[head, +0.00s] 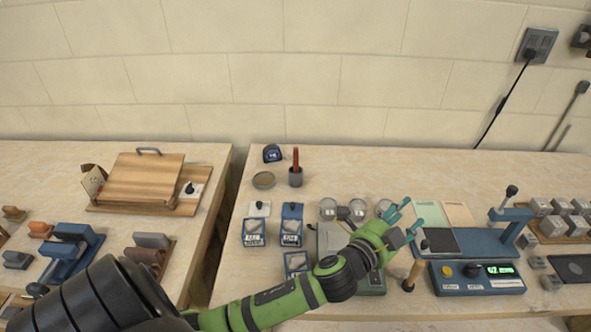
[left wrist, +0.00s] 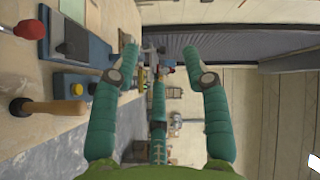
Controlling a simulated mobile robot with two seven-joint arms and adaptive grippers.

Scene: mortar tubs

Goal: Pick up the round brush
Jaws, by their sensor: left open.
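A tool with a wooden handle and a dark round end (head: 408,284) is by the table's front edge, left of the blue device; it may be the round brush, but I cannot tell for sure. What looks like the same tool shows at the left of the left wrist view (left wrist: 57,108). My left gripper (head: 411,214), green with teal fingers, is above the table just beyond this tool. Its fingers are spread and empty in the left wrist view (left wrist: 160,58). My right gripper is not in view.
A blue device with a lit display (head: 478,277) stands right of the tool. Blue-based moulds (head: 291,235) are left of my arm. Metal cubes (head: 551,226) are at the right. A gap separates the two tables.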

